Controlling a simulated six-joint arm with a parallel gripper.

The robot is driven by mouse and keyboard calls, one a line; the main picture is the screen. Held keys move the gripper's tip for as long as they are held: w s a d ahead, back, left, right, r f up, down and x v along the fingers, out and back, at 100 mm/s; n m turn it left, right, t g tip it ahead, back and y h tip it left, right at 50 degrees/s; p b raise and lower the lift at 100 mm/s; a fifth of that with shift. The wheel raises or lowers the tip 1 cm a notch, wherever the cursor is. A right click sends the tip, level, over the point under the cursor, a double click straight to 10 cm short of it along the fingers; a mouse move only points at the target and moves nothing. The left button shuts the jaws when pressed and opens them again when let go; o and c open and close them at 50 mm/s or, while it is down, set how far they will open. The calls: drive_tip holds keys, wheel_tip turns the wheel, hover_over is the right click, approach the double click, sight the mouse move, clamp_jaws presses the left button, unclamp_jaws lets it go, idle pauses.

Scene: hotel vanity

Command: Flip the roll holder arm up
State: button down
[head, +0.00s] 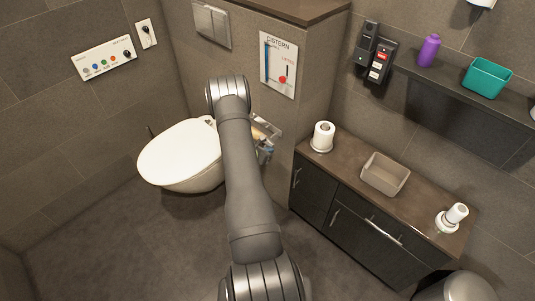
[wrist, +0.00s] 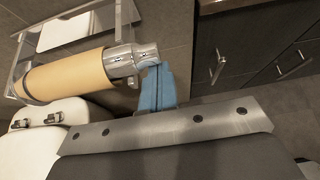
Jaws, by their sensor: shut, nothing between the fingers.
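The roll holder shows in the wrist view at upper left. Its silver holder arm (wrist: 122,60) lies roughly level and carries a tan roll (wrist: 68,76). My gripper (wrist: 158,88) has blue fingers, shut and empty, right beside the rounded right end of the holder arm. I cannot tell whether they touch it. In the head view, the metal roll holder (head: 266,127) is partly hidden by my arm, beside the toilet on the low wall's side. The gripper is mostly hidden there.
The toilet (head: 180,152) stands left of the holder; its white edge (wrist: 50,140) shows at lower left in the wrist view. A dark vanity cabinet (head: 345,215) stands to the right, bearing a paper roll (head: 323,136) and a tan bin (head: 385,174). Floor left of my arm is clear.

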drive_tip(key=shift+r, duration=0.15)
drive_tip(key=shift+r+n+g+h, duration=0.3)
drive_tip(key=shift+r+n, duration=0.1)
drive_tip(key=shift+r, duration=0.65)
drive_tip(key=w+a+r+n+g+h, duration=0.3)
drive_tip(key=r+n+h, duration=0.1)
drive_tip(key=r, duration=0.6)
drive_tip(key=w+a+r+n+h, duration=0.2)
drive_tip(key=w+a+r, duration=0.4)
drive_tip(key=w+a, duration=0.3)
drive_tip(key=shift+r+n, duration=0.15)
drive_tip(key=shift+n, duration=0.75)
drive_tip(key=shift+w+a+r, duration=0.1)
drive_tip(key=shift+a+r, duration=0.1)
